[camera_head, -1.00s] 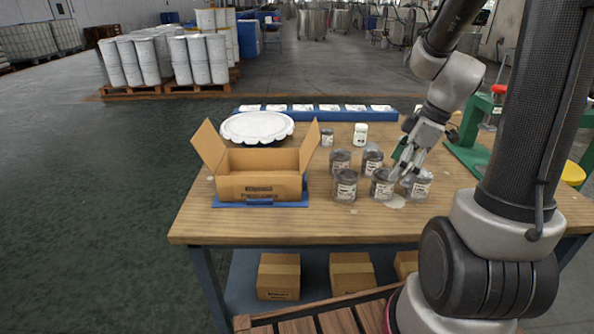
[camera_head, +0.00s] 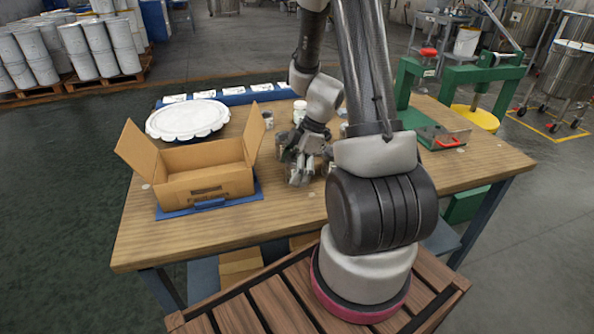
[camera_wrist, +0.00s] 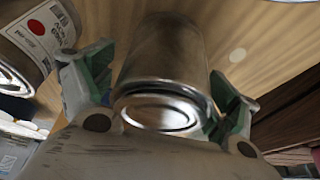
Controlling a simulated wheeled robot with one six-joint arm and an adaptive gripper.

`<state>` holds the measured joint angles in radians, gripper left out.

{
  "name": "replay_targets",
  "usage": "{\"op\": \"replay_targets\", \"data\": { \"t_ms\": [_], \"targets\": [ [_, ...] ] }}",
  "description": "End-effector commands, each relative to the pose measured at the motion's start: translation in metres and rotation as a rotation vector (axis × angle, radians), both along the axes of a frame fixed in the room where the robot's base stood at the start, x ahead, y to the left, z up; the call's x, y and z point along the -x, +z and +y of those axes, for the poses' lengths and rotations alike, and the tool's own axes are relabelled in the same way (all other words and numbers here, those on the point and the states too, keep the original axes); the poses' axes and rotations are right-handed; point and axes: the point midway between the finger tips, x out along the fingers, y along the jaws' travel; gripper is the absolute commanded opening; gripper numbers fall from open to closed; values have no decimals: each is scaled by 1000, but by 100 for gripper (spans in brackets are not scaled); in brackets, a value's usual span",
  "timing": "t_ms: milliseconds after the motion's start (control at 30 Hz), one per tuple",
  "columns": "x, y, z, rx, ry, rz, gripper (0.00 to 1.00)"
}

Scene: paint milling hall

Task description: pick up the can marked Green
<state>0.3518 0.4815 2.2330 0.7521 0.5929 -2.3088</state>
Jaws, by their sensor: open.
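My gripper (camera_head: 302,172) is over the cans on the wooden table. In the wrist view, my gripper (camera_wrist: 160,92) is open, with green pads on both sides of a metal can (camera_wrist: 165,50). The can's shiny lid faces the palm. A gap shows on the left, and the right pad is close to the can's rim. No label shows on this can, so I cannot tell whether it is the one marked Green. In the head view my arm hides most cans.
An open cardboard box (camera_head: 205,185) stands on a blue mat at the table's left. A green machine (camera_head: 440,85) stands at the table's right.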

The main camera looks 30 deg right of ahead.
Motion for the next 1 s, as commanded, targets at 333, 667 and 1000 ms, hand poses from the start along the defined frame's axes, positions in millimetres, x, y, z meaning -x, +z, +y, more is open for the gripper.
{"op": "replay_targets", "data": {
  "t_ms": [333, 667, 1000],
  "targets": [
    [-1, -4, 2, 0, -1, -1, 77],
    [-1, -4, 2, 0, 0, -1, 31],
    [-2, 16, 2, 2, 2, -6, 31]
  ]
}}
